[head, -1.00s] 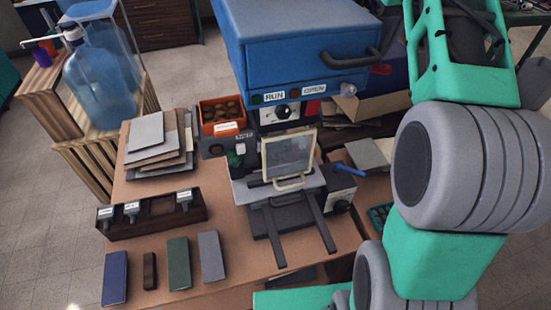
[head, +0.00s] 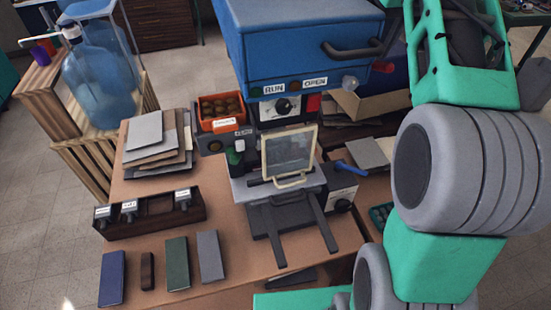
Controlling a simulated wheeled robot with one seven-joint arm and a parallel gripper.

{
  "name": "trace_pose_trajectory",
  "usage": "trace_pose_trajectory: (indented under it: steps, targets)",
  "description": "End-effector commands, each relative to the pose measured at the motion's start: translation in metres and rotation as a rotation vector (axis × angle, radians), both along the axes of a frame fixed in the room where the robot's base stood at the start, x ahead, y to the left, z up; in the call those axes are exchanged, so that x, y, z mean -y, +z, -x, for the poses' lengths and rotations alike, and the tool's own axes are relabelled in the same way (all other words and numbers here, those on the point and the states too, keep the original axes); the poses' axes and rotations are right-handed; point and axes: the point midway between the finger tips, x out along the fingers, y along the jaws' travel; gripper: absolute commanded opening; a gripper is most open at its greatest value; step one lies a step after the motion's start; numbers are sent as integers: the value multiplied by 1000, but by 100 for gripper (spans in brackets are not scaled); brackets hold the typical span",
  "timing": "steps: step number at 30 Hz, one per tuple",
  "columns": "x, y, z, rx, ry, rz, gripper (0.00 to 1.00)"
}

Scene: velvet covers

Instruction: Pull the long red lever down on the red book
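A blue press-like machine (head: 300,45) with RUN and OPEN labels stands at the back of the wooden bench. Below it is a dark forked stand (head: 290,228) with a cream-framed pane (head: 289,155) upright on it. I see no long red lever and no red book. A short blue handle (head: 350,168) sticks out from a grey box (head: 341,190) right of the stand. A small red patch (head: 314,103) shows under the machine. My teal and grey arm fills the right side; my gripper is not in view.
A dark blue block (head: 112,278), brown block (head: 147,271), green block (head: 177,263) and grey block (head: 210,257) lie at the bench front. Behind are a stamp rack (head: 158,232), stacked boards (head: 145,130) and an orange bin (head: 218,110). Bare bench (head: 235,205) shows between.

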Motion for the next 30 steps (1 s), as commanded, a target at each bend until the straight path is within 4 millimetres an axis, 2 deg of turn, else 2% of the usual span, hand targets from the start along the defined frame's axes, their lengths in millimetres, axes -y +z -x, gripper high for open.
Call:
trace_pose_trajectory:
  steps: [5, 21, 30]
  targets:
    - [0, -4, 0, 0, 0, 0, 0]
    - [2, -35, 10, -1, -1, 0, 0]
    - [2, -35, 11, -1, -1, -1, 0]
